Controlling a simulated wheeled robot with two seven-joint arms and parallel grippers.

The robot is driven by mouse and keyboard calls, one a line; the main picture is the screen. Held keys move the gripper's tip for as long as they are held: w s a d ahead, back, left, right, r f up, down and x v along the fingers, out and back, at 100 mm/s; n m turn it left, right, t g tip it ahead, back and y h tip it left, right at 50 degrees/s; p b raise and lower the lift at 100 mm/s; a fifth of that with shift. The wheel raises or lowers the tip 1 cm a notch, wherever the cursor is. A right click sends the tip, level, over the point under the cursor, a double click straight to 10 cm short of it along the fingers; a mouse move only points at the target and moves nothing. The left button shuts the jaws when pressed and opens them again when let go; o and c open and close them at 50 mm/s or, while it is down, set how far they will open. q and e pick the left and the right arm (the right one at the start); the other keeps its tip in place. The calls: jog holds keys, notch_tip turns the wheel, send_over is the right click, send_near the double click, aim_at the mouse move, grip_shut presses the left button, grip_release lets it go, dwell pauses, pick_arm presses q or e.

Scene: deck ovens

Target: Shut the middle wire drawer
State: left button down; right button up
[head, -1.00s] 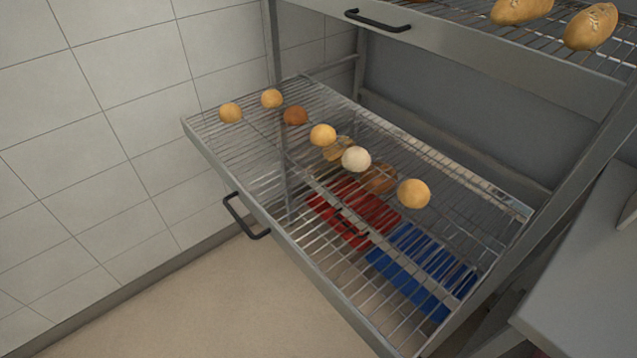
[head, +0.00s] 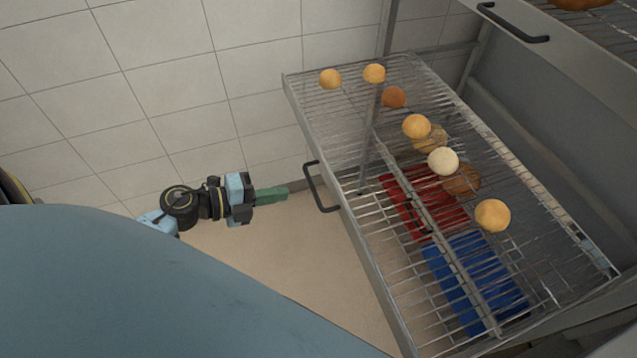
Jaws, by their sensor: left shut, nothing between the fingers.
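The middle wire drawer (head: 375,262) is pulled far out of the rack, with several round buns on its wire grid. Its black handle (head: 318,188) is on the front rail, facing left. My left gripper (head: 285,191) has green fingers that are shut and empty. In the picture it is just left of the handle, pointing toward it; I cannot tell whether they touch, though a small gap shows. My right gripper is not in view.
An upper drawer (head: 568,45) with a black handle is at the top right. Red (head: 425,200) and blue (head: 470,280) items show through the grid below. A tiled wall (head: 200,90) stands behind. Bare floor lies left of the drawer.

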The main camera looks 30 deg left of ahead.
aim_at(333, 187)
pick_arm(q)
jog(key=shift+m, duration=0.7)
jog(key=x, duration=0.6)
jog(key=d+r+x, duration=0.1)
jog(key=x, duration=0.2)
jog(key=shift+d, duration=0.1)
jog(key=shift+w+g, duration=0.1)
jog(key=shift+g, duration=0.2)
jog(key=shift+w+d, duration=0.1)
